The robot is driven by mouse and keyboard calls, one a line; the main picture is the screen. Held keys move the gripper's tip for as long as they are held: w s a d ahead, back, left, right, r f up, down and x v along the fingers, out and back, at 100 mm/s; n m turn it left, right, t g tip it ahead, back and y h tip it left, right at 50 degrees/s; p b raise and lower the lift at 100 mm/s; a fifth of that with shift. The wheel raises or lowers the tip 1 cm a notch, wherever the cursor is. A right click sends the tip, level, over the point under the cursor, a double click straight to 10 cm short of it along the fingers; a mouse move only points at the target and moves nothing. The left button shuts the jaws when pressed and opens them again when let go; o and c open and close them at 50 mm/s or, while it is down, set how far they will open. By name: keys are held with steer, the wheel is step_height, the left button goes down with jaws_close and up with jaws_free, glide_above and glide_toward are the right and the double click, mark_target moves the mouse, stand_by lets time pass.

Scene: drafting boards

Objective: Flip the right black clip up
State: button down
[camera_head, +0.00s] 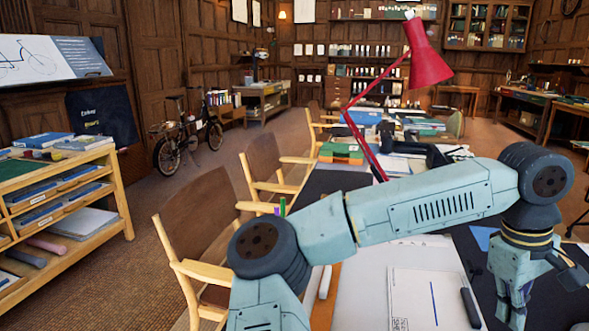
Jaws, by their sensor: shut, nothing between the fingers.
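A white drawing sheet (425,297) with a blue line lies on the table, lower middle of the head view. A dark, elongated piece (471,308) lies at the right edge of the sheet; it looks like a black clip, but I cannot tell whether it is flat or raised. My gripper (515,318) points down to the right of this piece, apart from it in the picture, over the dark table surface. It is shut and empty. My own arm crosses the view and hides part of the table. I make out no second clip for certain.
A red desk lamp (428,66) stands behind my arm. Wooden chairs (190,240) line the table's left side. A blue sheet (484,238) lies near my wrist. Farther back the table holds books and a green case (341,152). A shelf unit (120,190) stands at far left.

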steer(key=shift+r, duration=0.1)
stand_by(0.3)
steer(key=a+r+p, duration=0.3)
steer(key=r+p, duration=0.1)
steer(key=r, duration=0.1)
steer(key=shift+w+r, duration=0.15)
steer(key=shift+w, duration=0.2)
stand_by(0.3)
